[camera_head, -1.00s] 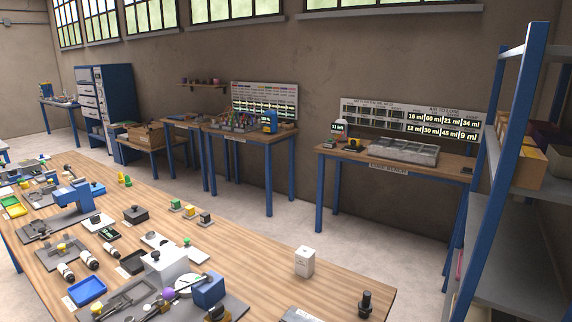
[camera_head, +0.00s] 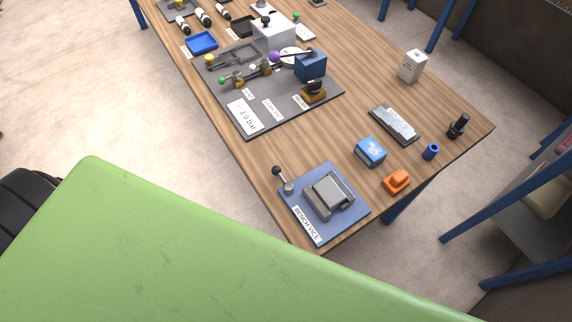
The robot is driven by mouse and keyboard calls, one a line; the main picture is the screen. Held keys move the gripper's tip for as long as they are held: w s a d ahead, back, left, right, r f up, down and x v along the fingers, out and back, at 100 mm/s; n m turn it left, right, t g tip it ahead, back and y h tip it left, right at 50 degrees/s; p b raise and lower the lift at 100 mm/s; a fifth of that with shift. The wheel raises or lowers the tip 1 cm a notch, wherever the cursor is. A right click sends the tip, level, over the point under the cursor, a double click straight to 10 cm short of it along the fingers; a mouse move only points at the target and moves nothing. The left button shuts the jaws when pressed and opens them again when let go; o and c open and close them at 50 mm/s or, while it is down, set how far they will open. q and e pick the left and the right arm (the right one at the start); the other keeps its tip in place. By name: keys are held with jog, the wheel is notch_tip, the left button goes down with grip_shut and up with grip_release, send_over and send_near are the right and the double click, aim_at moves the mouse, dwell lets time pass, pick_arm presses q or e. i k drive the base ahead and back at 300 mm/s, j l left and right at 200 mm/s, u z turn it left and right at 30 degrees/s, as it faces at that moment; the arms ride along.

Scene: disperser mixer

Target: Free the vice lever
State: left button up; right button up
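The bench vice (camera_head: 328,194) is a grey block with jaws on a blue base plate (camera_head: 318,232), at the near corner of the wooden table. A label reading BENCH VICE lies along the plate's front left edge. The vice lever (camera_head: 283,180) stands at the plate's left corner, with a dark ball knob on a short rod above a light round foot. Whether something holds the lever cannot be made out. Neither of my grippers shows in the head view.
A large green surface (camera_head: 180,245) fills the lower left. Right of the vice are an orange object (camera_head: 397,181), a blue box (camera_head: 370,151), a blue cylinder (camera_head: 431,152) and a grey tray (camera_head: 395,124). A grey board (camera_head: 272,118) with fittings lies behind.

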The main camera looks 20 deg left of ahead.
aim_at(276, 170)
jog(key=i+l+u, duration=0.15)
jog(key=l+u, duration=1.2)
jog(key=i+j, duration=0.05)
jog(key=j, duration=0.05)
